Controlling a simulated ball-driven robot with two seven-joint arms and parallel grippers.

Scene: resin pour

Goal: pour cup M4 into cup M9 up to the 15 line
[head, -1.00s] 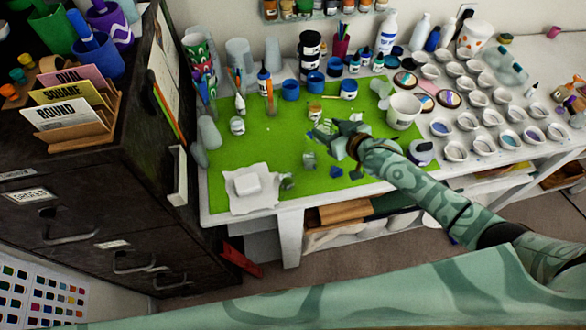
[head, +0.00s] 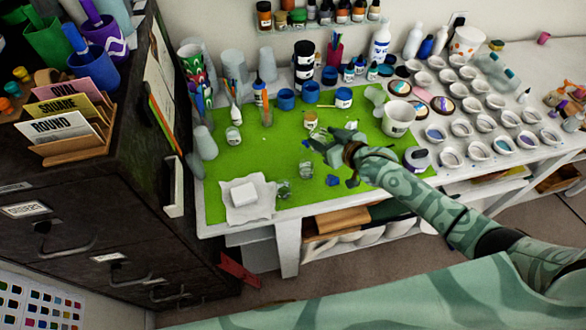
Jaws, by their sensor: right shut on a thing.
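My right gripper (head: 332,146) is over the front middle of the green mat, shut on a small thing. The thing is mostly hidden by the fingers, and I cannot read a label on it. Two small clear cups stand on the mat left of and below the gripper in the picture: one (head: 306,169) close to it, one (head: 284,189) nearer the front edge. Their labels and lines are too small to read, so I cannot tell which is M4 or M9. My left gripper is not in view.
The green mat (head: 240,165) covers the left of the white table. A white block (head: 243,194) lies on paper front left. Blue jars (head: 286,99) stand behind. A white tub (head: 398,117) stands right of the gripper, with rows of small cups (head: 461,129) beyond.

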